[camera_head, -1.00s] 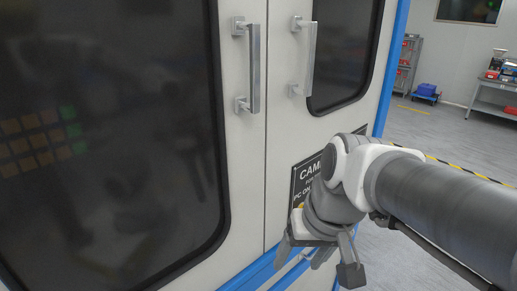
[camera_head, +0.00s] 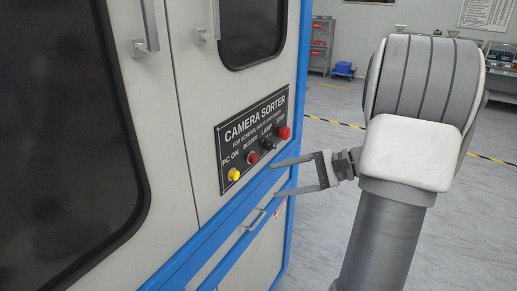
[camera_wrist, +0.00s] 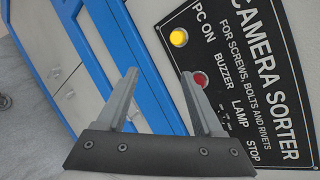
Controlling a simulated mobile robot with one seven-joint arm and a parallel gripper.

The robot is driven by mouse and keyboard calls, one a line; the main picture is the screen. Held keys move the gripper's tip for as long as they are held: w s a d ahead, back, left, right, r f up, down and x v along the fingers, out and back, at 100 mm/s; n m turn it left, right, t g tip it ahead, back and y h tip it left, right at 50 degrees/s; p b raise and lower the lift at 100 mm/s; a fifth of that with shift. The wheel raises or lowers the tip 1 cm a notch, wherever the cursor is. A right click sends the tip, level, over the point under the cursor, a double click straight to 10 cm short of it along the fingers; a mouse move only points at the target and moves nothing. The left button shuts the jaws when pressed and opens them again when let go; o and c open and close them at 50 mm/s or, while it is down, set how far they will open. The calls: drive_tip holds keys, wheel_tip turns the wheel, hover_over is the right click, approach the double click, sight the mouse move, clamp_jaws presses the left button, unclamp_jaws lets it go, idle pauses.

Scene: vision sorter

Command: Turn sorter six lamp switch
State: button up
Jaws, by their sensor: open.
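The black control panel (camera_head: 238,146) titled CAMERA SORTER is on the cabinet front. Its dark lamp switch (camera_head: 266,143) sits between the red buzzer button (camera_head: 252,157) and the red stop button (camera_head: 284,133). A yellow PC ON button (camera_head: 234,174) is lowest left. My gripper (camera_head: 276,180) is open and empty, its fingers pointing left toward the cabinet, just below and right of the panel in the picture. In the wrist view its fingers (camera_wrist: 160,75) are spread, the right one overlapping the panel near the red buzzer button (camera_wrist: 200,79). The lamp switch cannot be made out there.
Cabinet doors with dark windows (camera_head: 60,130) and metal handles (camera_head: 147,25) stand at left. A blue frame rail (camera_head: 255,196) and a lower door handle (camera_head: 250,221) lie under the panel. Open floor (camera_head: 310,240) is to the right, with shelves (camera_head: 320,45) far back.

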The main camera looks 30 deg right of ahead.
drive_tip(key=s+d+m+t+h+b, duration=0.2)
drive_tip(key=d+m+t, duration=0.4)
drive_tip(key=d, duration=0.9)
drive_tip(key=n+t+b, duration=0.1)
approach(275, 147)
drive_tip(key=x, duration=0.9)
drive_tip(key=shift+w+a+r, duration=0.1)
drive_tip(key=shift+a, duration=0.05)
clamp_jaws()
